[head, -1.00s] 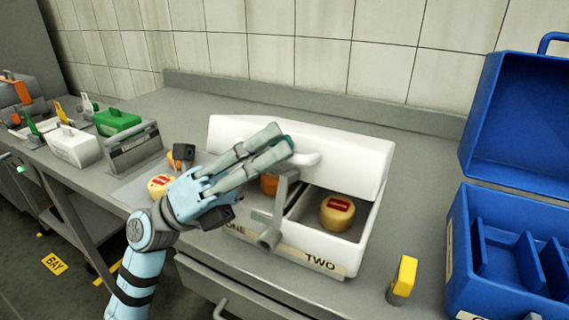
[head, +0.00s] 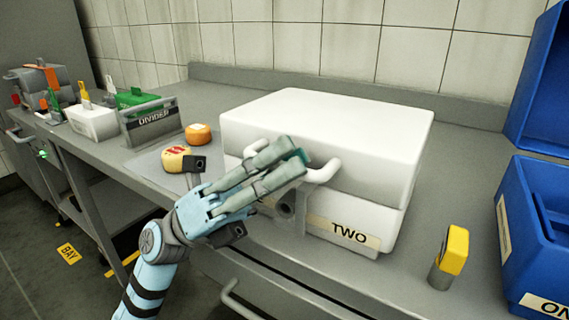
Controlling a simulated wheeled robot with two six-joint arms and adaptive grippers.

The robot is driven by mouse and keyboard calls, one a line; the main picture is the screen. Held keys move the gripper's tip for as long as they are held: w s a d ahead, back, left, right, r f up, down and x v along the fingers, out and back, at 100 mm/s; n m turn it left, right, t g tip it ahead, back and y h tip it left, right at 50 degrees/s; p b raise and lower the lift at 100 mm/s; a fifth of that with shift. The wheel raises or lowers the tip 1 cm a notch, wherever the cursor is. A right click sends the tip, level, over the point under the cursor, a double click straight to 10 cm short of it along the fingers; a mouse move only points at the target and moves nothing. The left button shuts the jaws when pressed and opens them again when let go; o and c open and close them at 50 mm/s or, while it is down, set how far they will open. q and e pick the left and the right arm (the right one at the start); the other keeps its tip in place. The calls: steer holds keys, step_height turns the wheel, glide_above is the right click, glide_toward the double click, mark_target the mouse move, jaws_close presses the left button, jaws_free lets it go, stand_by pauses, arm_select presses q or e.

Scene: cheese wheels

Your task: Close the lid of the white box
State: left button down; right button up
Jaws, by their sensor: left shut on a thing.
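The white box (head: 391,233) stands on the grey counter, with a label TWO on its front. Its white lid (head: 335,118) lies over the top, and the cheese inside is hidden. I cannot tell whether the lid sits fully flush. A white handle (head: 325,172) sticks out at the lid's front. My left gripper (head: 297,160) is shut on this handle at the front of the box, and its fingers hide part of the handle and the box's left front. My right gripper is not in view.
A yellow cheese with a red label (head: 174,157) and an orange cheese (head: 198,134) lie left of the box. A grey DIVIDER holder (head: 152,125) stands farther left. A yellow-topped block (head: 454,250) and the open blue case (head: 509,230) are at right.

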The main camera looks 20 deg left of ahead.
arm_select(q)
steer(key=shift+d+f, duration=0.1)
steer(key=shift+f, duration=0.15)
steer(key=c, duration=1.7)
jaws_free()
steer(key=shift+o, duration=0.2)
steer(key=shift+r, duration=0.1)
steer(key=v, duration=1.2)
